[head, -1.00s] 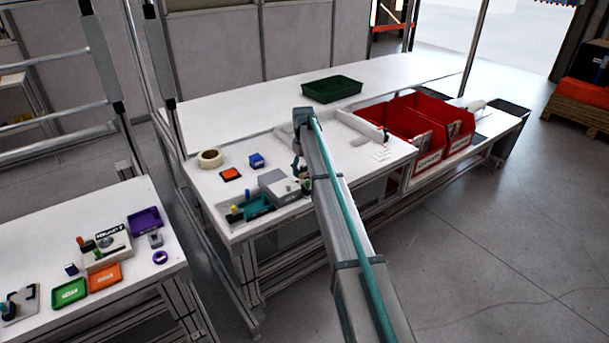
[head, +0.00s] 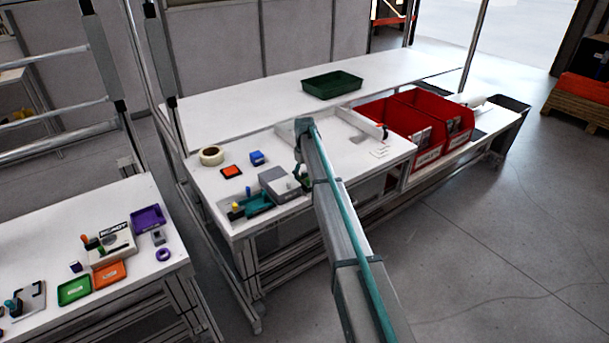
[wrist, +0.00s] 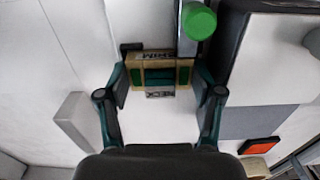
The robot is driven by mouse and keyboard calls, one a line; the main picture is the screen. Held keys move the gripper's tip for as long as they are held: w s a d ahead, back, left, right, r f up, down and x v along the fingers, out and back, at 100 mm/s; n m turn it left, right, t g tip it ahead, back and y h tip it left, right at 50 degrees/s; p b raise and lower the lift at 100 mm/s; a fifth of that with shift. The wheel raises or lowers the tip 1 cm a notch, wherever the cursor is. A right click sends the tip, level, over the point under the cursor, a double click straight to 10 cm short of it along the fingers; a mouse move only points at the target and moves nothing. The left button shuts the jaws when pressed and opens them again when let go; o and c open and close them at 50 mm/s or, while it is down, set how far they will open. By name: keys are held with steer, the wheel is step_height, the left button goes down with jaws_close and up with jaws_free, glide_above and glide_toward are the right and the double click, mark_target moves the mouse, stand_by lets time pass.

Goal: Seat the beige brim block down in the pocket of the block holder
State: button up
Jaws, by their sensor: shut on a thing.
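The beige brim block (wrist: 150,58) shows in the wrist view, with dark lettering on its face. My gripper (wrist: 160,76) is shut on it, with a green-padded fingertip at each side. A darker labelled part sits between the fingers just below the beige face; I cannot tell whether it belongs to the block. In the head view my gripper (head: 303,175) hangs at the right end of the grey box (head: 278,182), partly hidden by my arm. The block is too small to make out there. I cannot clearly make out the block holder or its pocket.
A green knob (wrist: 198,20) on a metal bar stands close beside the block. The grey box (wrist: 270,60) lies to its right. A pale bar (wrist: 75,120) lies to the left. An orange tile (head: 231,171), a blue block (head: 257,158) and red bins (head: 400,125) are on the bench.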

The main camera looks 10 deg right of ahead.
steer(key=o, duration=0.9)
steer(key=shift+f, duration=0.1)
steer(key=shift+c, duration=0.2)
step_height(320, 180, up, 12)
steer(key=b, duration=0.3)
steer(key=shift+r, duration=0.2)
